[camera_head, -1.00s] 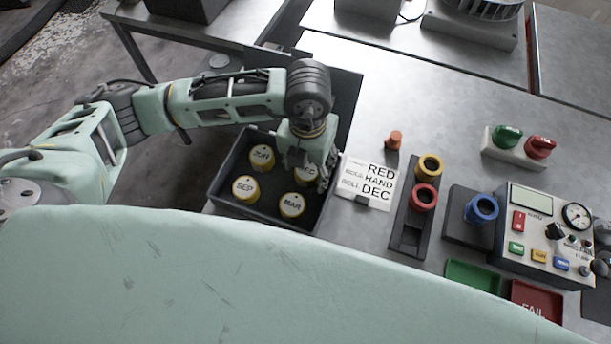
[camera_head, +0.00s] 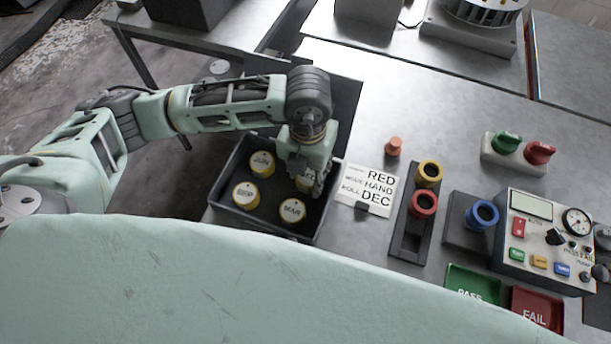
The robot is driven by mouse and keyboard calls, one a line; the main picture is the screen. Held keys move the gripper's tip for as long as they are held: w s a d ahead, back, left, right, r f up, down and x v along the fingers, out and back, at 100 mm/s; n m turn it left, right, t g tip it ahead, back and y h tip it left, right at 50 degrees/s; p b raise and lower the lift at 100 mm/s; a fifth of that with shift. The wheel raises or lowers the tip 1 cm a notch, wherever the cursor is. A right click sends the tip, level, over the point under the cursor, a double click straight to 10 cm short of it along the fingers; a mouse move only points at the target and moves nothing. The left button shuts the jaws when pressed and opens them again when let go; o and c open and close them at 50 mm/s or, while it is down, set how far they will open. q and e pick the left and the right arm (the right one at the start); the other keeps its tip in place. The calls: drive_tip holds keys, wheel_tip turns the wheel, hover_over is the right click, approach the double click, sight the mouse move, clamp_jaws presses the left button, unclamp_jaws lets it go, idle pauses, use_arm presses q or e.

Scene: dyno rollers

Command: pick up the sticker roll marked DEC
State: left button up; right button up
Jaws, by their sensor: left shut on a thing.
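The black bin (camera_head: 219,192) holds several yellow sticker rolls with white tops: JUN (camera_head: 262,164), one at the lower left that reads as SEP (camera_head: 245,195), and MAR (camera_head: 292,211). My left gripper (camera_head: 306,182) points down into the right part of the bin. It is shut on the DEC roll (camera_head: 305,183), whose label is mostly hidden by the fingers now. I cannot tell whether the roll is clear of the bin floor. A white card (camera_head: 369,190) beside the bin reads RED, HAND, DEC. My right gripper is not in view.
Right of the card, a dark rack (camera_head: 408,240) holds a yellow ring (camera_head: 429,173) and a red ring (camera_head: 423,204). A blue ring (camera_head: 482,214) sits on its own block. A gauge panel (camera_head: 545,240) and green PASS (camera_head: 473,284) and red FAIL (camera_head: 537,309) trays stand further right.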

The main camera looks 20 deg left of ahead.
sight(307, 175)
use_arm(q)
drive_tip(key=shift+r+p, duration=2.2)
drive_tip(key=shift+r, duration=1.65)
